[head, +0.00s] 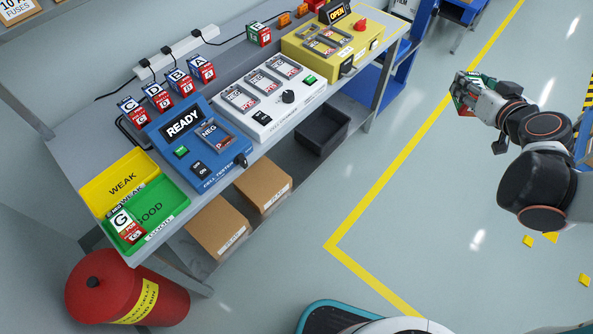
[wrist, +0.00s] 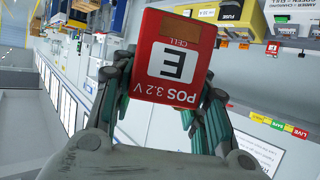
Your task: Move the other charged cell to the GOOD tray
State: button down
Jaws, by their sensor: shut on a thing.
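My gripper (head: 470,94) is shut on cell E and holds it in the air over the floor, right of the bench. Cell E (wrist: 172,60) is red and white with "POS 3.2 V" in the wrist view; the head view shows a small red and green part of it (head: 461,101). The green GOOD tray (head: 176,205) is at the bench's near left end, far from my gripper. A green, white and red cell G (head: 121,220) lies in its left part. The yellow WEAK tray (head: 97,192) adjoins it behind.
The blue cell tester (head: 222,158) reads READY, its slot empty. The white charger (head: 262,125) has empty bays. Cells C, D, B and A (head: 201,69) stand along the back. The yellow machine (head: 290,48) reads OPEN. A red bin (head: 95,300) stands below the trays.

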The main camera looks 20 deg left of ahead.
aim_at(164, 201)
jog(key=k+l+u, duration=0.2)
jog(key=u, duration=0.25)
jog(key=k+l+u, duration=0.15)
jog(key=u, duration=2.2)
